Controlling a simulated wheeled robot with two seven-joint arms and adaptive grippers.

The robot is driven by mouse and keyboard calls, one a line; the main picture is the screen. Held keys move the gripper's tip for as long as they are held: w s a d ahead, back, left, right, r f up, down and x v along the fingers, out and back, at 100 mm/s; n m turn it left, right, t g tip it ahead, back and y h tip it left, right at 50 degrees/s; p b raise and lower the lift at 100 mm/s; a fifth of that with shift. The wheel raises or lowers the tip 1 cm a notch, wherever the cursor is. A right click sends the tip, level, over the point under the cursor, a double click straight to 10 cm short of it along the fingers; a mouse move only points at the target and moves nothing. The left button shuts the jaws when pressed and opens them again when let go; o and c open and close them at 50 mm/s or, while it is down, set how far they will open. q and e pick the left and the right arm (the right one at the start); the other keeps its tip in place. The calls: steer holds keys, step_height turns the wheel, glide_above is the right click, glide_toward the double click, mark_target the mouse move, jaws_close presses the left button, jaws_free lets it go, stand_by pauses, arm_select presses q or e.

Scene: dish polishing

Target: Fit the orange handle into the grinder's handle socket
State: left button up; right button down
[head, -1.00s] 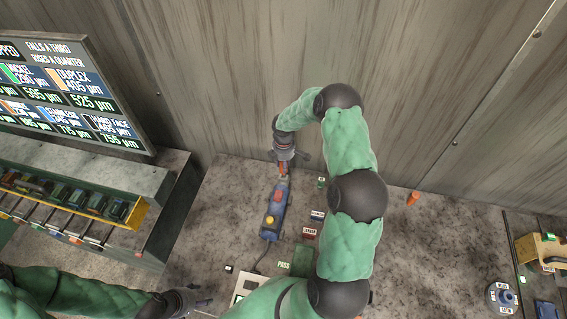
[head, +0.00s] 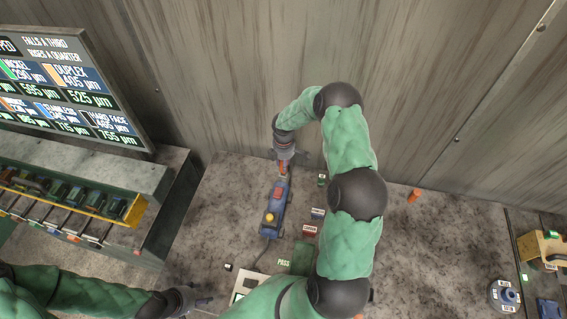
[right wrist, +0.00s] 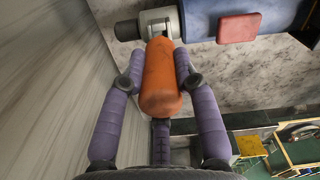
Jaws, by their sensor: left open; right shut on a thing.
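The orange handle (right wrist: 160,82) is held between the purple fingers of my right gripper (right wrist: 161,82). In the head view my right gripper (head: 285,164) is at the grinder's far end, with a bit of orange showing under it. The blue grinder (head: 272,212), with red and yellow parts on top, lies on the bench. In the right wrist view its blue body (right wrist: 198,22) and grey metal head (right wrist: 156,22) are at the top. The handle's far end meets or nearly meets this head; I cannot tell whether it is seated in the socket. My left gripper (head: 190,300) is open and empty at the lower left.
An orange piece (head: 414,195) stands on the bench right of my arm. Small labelled blocks (head: 310,230) and a green pad (head: 303,260) lie beside the grinder. A rack (head: 70,200) and display (head: 70,95) are at the left. The wall rises close behind the grinder.

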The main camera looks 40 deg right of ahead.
arm_select(q)
steer(key=shift+f+b, duration=0.3)
steer(key=shift+f, duration=0.05)
stand_by(0.7)
steer(key=shift+f+b, duration=0.8)
arm_select(e)
steer(key=shift+f, duration=0.8)
arm_select(q)
steer(key=shift+s+a+f+b, duration=0.1)
steer(key=shift+a+f+b, duration=0.05)
steer(key=shift+f+b, duration=0.15)
arm_select(e)
steer(key=shift+s+a+f, duration=0.1)
steer(key=shift+a+f, duration=0.05)
steer(key=shift+f, duration=0.05)
